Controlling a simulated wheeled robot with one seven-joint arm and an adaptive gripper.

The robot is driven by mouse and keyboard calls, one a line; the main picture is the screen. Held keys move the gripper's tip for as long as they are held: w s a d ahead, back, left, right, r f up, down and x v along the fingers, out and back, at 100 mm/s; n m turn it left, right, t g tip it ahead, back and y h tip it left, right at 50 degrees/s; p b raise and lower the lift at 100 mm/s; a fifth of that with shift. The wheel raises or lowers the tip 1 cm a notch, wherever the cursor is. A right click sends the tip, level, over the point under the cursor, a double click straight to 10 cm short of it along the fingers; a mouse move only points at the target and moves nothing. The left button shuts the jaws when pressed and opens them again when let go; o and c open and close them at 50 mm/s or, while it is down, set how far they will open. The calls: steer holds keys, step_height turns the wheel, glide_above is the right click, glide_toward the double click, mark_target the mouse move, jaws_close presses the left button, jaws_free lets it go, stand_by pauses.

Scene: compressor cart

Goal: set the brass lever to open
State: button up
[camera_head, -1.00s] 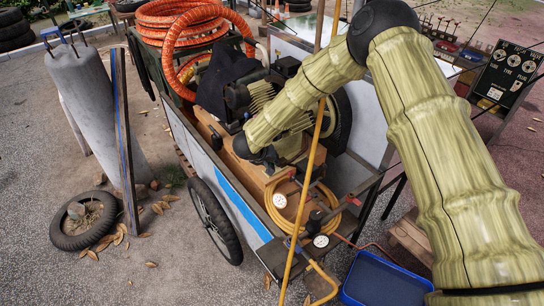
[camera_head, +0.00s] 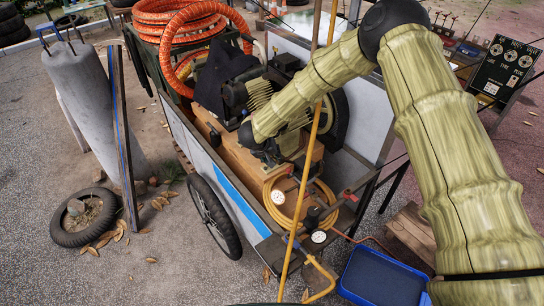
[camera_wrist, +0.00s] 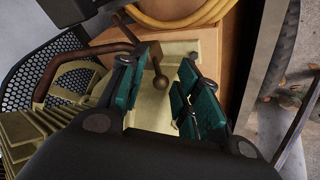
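In the head view, my gripper (camera_head: 268,154) is a dark shape low over the cart's wooden deck, beside the compressor. The lever is hidden there behind my arm. No open or shut marking can be read.
A yellow hose coil (camera_head: 273,205), gauges (camera_head: 319,237) and a yellow upright pole (camera_head: 300,205) are close to my arm. In the wrist view, a curved brown pipe (camera_wrist: 75,62) and metal fins (camera_wrist: 35,130) lie left. A blue tray (camera_head: 385,278) stands at the cart's front right.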

steer(key=v, duration=1.2)
steer(key=shift+f, duration=0.1)
stand_by(0.4)
